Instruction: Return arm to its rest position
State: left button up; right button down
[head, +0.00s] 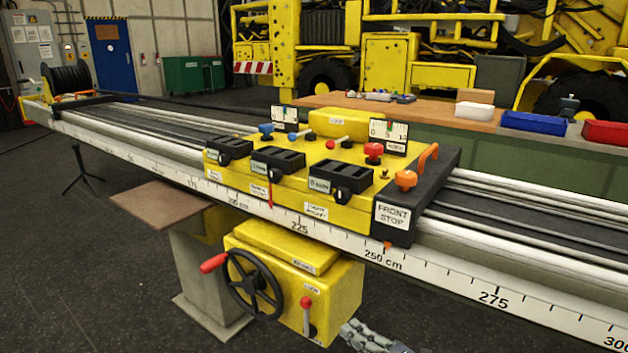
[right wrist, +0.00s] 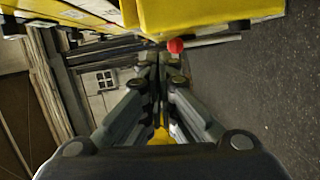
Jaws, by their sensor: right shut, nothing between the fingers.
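My right gripper (head: 352,330) shows at the bottom edge of the head view, just right of the yellow crank box (head: 337,290) and below the long rail. In the right wrist view its fingers (right wrist: 160,62) are together with nothing between them. The red knob (head: 306,302) of the lever marked LOCK is on the front of the box, left of and above the gripper. A red knob (right wrist: 175,45) also shows just beyond the fingertips in the wrist view. Most of my right arm is out of frame. My left gripper is not in view.
The yellow carriage (head: 330,218) with its black FRONT STOP block (head: 428,200) sits on the scaled rail (head: 460,284). A black handwheel (head: 254,285) with a red handle is on the box. A post with a brown top (head: 160,206) stands left. Dark floor right of the gripper is clear.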

jog(key=s+d+f+m+g+h, duration=0.1)
jog(key=s+d+f+m+h, duration=0.4)
jog(key=s+d+m+h, duration=0.8)
jog(key=s+a+f+m+g+y, duration=0.15)
jog(key=s+m+g, duration=0.35)
jog(key=s, duration=0.5)
jog(key=s+a+f+m+g+y, duration=0.1)
jog(key=s+f+m+g, duration=0.25)
jog(key=s, duration=0.65)
notch_tip(320, 180, down, 24)
jog(key=s+g, duration=0.2)
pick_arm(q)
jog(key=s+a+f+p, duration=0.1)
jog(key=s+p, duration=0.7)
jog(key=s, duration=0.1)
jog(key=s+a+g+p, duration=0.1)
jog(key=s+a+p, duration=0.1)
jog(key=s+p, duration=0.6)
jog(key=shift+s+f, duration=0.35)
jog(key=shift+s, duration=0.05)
pick_arm(e)
jog(key=s+d+f+g, duration=0.1)
jog(key=s, duration=0.7)
jog(key=s+d, duration=0.1)
jog(key=s, duration=0.8)
jog(key=shift+s+d+f+g, duration=0.25)
jog(key=shift+d+f+g, duration=0.1)
jog(key=shift+d+f, duration=0.05)
